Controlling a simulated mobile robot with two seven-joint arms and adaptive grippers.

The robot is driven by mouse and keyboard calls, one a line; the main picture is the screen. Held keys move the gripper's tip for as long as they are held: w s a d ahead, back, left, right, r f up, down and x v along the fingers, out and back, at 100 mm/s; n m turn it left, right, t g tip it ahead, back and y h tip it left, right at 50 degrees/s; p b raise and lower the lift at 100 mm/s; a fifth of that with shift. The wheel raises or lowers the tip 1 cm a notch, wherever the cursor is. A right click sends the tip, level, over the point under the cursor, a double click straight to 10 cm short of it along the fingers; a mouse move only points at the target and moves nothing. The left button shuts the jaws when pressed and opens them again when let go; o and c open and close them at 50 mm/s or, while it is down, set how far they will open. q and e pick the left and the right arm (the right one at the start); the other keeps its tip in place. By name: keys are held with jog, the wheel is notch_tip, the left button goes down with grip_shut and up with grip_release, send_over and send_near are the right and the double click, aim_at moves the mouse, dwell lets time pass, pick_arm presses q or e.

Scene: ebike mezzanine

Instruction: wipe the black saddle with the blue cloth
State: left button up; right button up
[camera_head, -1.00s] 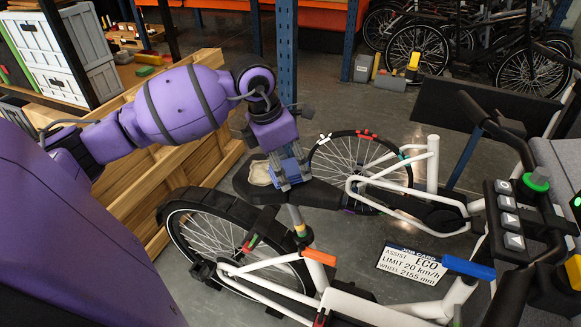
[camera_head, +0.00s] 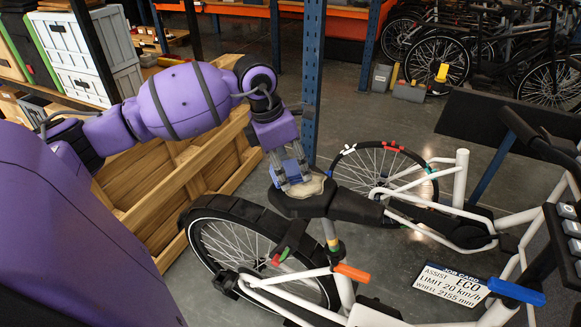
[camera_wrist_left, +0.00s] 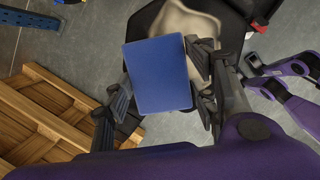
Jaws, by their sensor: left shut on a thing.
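The black saddle (camera_head: 352,206) is on the white bike, with a pale beige patch (camera_head: 316,187) on its wide rear part. In the left wrist view the patch (camera_wrist_left: 186,24) shows beyond the cloth. My left gripper (camera_head: 289,177) is shut on the blue cloth (camera_head: 285,169), which looks like a flat folded rectangle. The cloth also shows between the fingers in the left wrist view (camera_wrist_left: 158,75). It is over the rear left part of the saddle and hides some of it. I cannot tell whether it touches.
The bike's rear wheel (camera_head: 200,225) stands below the saddle. A wooden crate (camera_head: 150,205) is close on the left, beneath my left arm. A blue post (camera_head: 313,85) rises behind the saddle. A job card (camera_head: 452,285) shows at lower right, and several bikes stand at the back right.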

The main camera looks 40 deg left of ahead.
aim_at(291, 166)
pick_arm(q)
jog(key=shift+s+a+f, duration=0.1)
jog(key=shift+a+f, duration=0.05)
jog(key=shift+a, duration=0.35)
jog(key=v, duration=0.1)
jog(key=p+v, duration=0.1)
jog(key=shift+a+r, duration=0.25)
jog(key=shift+r, duration=0.05)
jog(key=shift+w+d+r+p, duration=0.1)
jog(key=shift+d+r+p, duration=0.15)
jog(key=shift+r, duration=0.35)
jog(key=shift+w+d+r+p, duration=0.15)
jog(key=shift+d+r+p, duration=0.05)
jog(key=shift+r, duration=0.45)
jog(key=shift+w+p+v, duration=0.25)
jog(key=shift+p+v, duration=0.2)
jog(key=shift+v, duration=0.6)
jog(key=shift+d+r, duration=0.15)
jog(key=shift+r, duration=0.5)
pick_arm(e)
jog(key=r, duration=0.2)
jog(key=w+d+r, duration=0.1)
jog(key=shift+r, duration=0.2)
jog(key=shift+s+f, duration=0.1)
jog(key=shift+s, duration=0.05)
